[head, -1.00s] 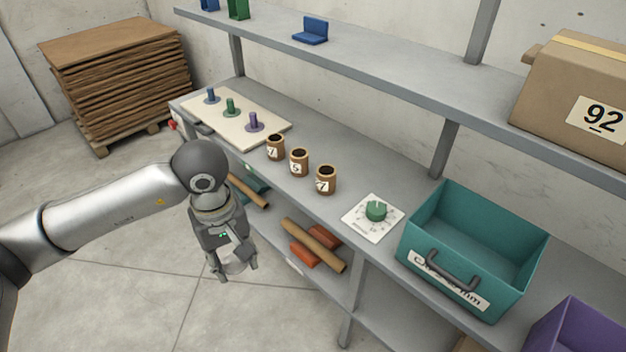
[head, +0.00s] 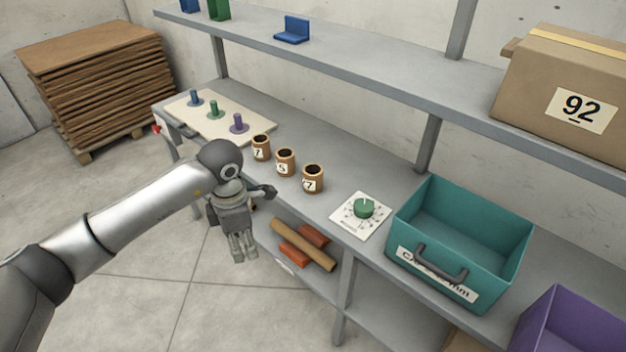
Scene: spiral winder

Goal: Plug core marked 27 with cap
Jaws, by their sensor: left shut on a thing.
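Three short brown cores stand upright in a row on the bench. The left core (head: 261,148) shows a 7, the middle core (head: 285,162) a 5, and the right core (head: 313,179) a label ending in 7; the full numbers are too small to read surely. A blue peg-like cap (head: 195,97), a green one (head: 214,109) and a purple one (head: 238,123) stand on a pale board. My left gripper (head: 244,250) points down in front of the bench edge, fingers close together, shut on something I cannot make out. My right gripper is not in view.
A green dial (head: 364,208) sits on a white plate right of the cores. Beyond it stand a teal bin (head: 410,231) and a purple bin (head: 572,325). An upper shelf (head: 380,73) overhangs the bench's back. Rolls (head: 303,245) lie on the lower shelf.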

